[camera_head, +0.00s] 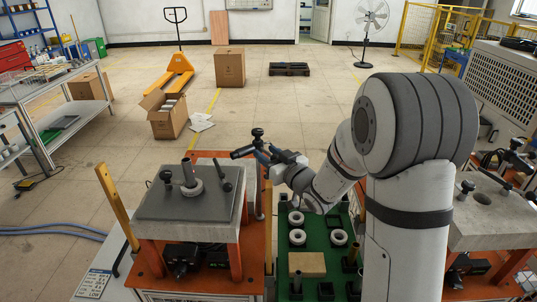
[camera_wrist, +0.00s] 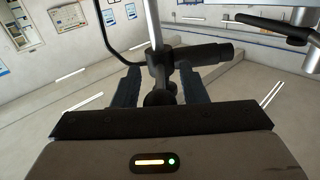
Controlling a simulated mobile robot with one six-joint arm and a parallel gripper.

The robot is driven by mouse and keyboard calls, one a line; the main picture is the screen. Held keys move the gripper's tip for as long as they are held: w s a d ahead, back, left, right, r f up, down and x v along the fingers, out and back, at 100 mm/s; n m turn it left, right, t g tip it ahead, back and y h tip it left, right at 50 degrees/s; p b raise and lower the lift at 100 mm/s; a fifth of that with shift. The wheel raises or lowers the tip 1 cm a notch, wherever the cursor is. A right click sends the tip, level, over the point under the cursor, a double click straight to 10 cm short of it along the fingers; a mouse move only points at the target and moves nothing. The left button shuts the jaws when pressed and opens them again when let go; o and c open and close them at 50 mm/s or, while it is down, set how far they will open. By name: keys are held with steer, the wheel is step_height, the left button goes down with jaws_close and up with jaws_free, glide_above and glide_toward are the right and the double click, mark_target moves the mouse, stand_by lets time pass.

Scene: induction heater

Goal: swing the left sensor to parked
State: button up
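The left sensor (camera_head: 243,152) is a black cylinder on an upright metal post (camera_head: 259,195) at the right edge of the left heater (camera_head: 205,205). It points left toward the heater top, and a black knob stands above it. In the wrist view the sensor (camera_wrist: 205,53) lies crosswise just beyond my fingertips, with the silver post (camera_wrist: 152,25) running up from it. My gripper (camera_head: 268,156) is at the sensor from the right. In the wrist view its dark fingers (camera_wrist: 158,82) are apart, with a black rounded part between them. Contact with the fingers cannot be told.
A ring (camera_head: 190,188) sits around a peg on the left heater top, beside a black-knobbed lever (camera_head: 226,178). A green tray (camera_head: 314,240) with several rings lies between the heaters. A yellow post (camera_head: 114,205) stands left. The right heater (camera_head: 490,215) stands beyond my arm.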

jaws_close()
